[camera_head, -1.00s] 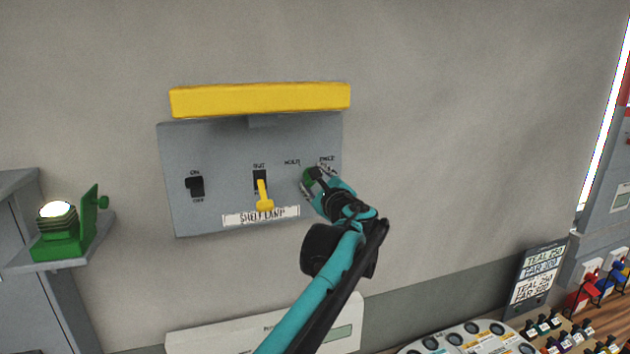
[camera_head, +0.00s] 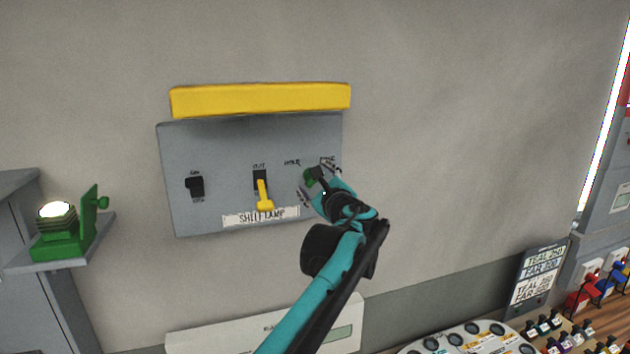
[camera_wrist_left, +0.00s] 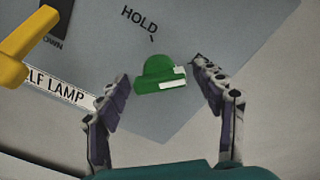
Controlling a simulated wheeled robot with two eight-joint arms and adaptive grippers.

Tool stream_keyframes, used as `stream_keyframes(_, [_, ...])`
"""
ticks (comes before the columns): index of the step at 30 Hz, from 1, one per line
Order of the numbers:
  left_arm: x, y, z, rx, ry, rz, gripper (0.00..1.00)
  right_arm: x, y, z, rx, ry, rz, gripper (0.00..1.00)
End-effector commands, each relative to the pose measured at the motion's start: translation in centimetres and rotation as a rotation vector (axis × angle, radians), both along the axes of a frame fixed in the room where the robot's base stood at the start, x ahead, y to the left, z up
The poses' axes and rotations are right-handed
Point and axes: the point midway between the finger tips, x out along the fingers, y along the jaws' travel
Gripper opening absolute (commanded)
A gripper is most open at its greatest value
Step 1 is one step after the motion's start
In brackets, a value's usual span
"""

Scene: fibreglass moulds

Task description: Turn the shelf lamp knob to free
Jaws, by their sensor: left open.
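The grey shelf lamp panel (camera_head: 220,150) is on the wall, with a label reading SHELF LAMP (camera_head: 261,216). Its green knob (camera_head: 310,179) sits at the right, below the words HOLD and FREE. In the wrist view the knob (camera_wrist_left: 158,72) shows white marks on its right and lower edge. HOLD is above it, and FREE is partly hidden by the right finger. My left gripper (camera_head: 317,181) is open, its fingers on either side of the knob with gaps; it also shows in the wrist view (camera_wrist_left: 163,88). My right gripper is out of view.
A yellow lever (camera_head: 264,195) and a black switch (camera_head: 195,187) are on the panel left of the knob. A yellow bar (camera_head: 260,99) juts out above. A green lamp (camera_head: 62,230) stands on a shelf at left. The wall to the right is clear.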

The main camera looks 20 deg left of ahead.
Motion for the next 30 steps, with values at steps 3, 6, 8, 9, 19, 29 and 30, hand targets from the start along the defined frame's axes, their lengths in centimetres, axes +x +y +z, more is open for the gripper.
stream_keyframes(3, [-0.4, -0.3, 0.0, 0.000, -0.001, -0.001, 0.67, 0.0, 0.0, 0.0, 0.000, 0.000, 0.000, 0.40])
stream_keyframes(6, [-1.4, -1.1, 0.0, 0.000, 0.000, -0.003, 0.67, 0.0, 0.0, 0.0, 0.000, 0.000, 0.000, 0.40])
stream_keyframes(8, [-2.4, -1.7, 0.0, 0.000, 0.000, -0.003, 0.67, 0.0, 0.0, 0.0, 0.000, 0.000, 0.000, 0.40])
stream_keyframes(9, [-3.1, -2.2, 0.0, 0.000, -0.001, -0.004, 0.67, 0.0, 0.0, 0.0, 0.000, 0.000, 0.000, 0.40])
stream_keyframes(19, [-8.6, -5.9, 0.0, 0.000, 0.000, -0.003, 0.67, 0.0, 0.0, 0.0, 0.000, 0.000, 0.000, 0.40])
stream_keyframes(29, [-10.0, -6.7, 0.0, 0.000, 0.001, 0.001, 0.67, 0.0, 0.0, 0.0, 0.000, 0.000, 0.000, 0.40])
stream_keyframes(30, [-9.9, -6.7, 0.0, 0.000, 0.001, 0.001, 0.67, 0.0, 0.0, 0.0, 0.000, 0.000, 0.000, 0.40])
